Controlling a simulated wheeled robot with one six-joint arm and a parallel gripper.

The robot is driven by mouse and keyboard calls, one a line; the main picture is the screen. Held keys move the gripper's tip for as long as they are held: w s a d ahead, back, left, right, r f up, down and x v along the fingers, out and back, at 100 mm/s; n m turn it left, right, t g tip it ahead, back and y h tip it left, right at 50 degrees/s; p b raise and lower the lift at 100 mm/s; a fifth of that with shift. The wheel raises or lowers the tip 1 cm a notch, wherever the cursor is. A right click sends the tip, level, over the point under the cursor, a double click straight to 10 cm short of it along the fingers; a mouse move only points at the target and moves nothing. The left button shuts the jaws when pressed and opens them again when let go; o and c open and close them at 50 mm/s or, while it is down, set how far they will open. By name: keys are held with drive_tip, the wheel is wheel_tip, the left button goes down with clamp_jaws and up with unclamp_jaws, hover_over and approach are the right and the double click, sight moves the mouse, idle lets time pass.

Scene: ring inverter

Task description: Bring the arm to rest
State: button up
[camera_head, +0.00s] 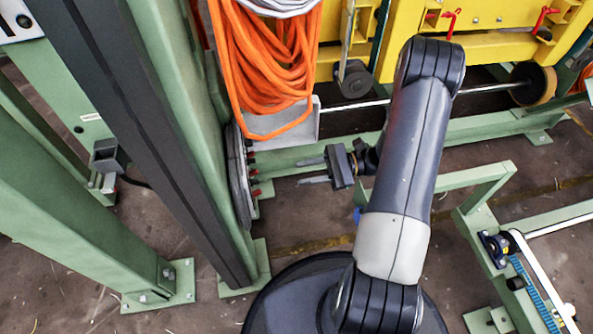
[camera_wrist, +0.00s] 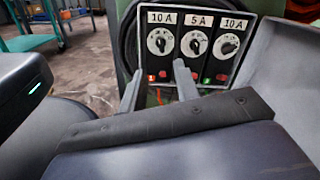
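My gripper (camera_head: 302,171) is in the middle of the head view, at the end of my bent grey arm. Its two fingers point left, apart from each other, with nothing visible between them. They also show in the wrist view (camera_wrist: 157,66), spread in front of a panel (camera_wrist: 194,70) with three rotary knobs labelled 10 A, 5 A and 10 A. In the head view the panel side, with small red parts (camera_head: 251,171), faces the fingertips across a gap. I see no contact with the panel.
A green post (camera_head: 165,90) stands left of my gripper. Coiled orange cable (camera_head: 262,70) hangs above and left of it, in front of a grey plate (camera_head: 300,124). A yellow frame (camera_head: 480,45) stands behind my arm. A green frame (camera_head: 490,180) is at right. Brown floor below my gripper is open.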

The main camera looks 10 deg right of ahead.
idle(0.3)
drive_tip(key=a+b, duration=0.2)
drive_tip(key=a, duration=0.8)
drive_tip(key=shift+w+a+b, duration=0.2)
drive_tip(key=shift+a+b, duration=0.1)
drive_tip(key=shift+a, duration=0.05)
drive_tip(key=d+p, duration=0.3)
drive_tip(key=d, duration=0.8)
drive_tip(key=a+b, duration=0.3)
drive_tip(key=a, duration=0.8)
drive_tip(key=shift+w+d+f+m+p, duration=0.1)
drive_tip(key=shift+d+m+p, duration=0.85)
drive_tip(key=shift+m, duration=1.7)
drive_tip(key=shift+d+r+m+p, duration=0.1)
drive_tip(key=shift+d+m+p, duration=0.8)
drive_tip(key=shift+m, duration=1.8)
drive_tip(key=shift+w+d+f+m+p, duration=0.1)
drive_tip(key=shift+d+m+p, duration=0.8)
drive_tip(key=shift+m, duration=1.75)
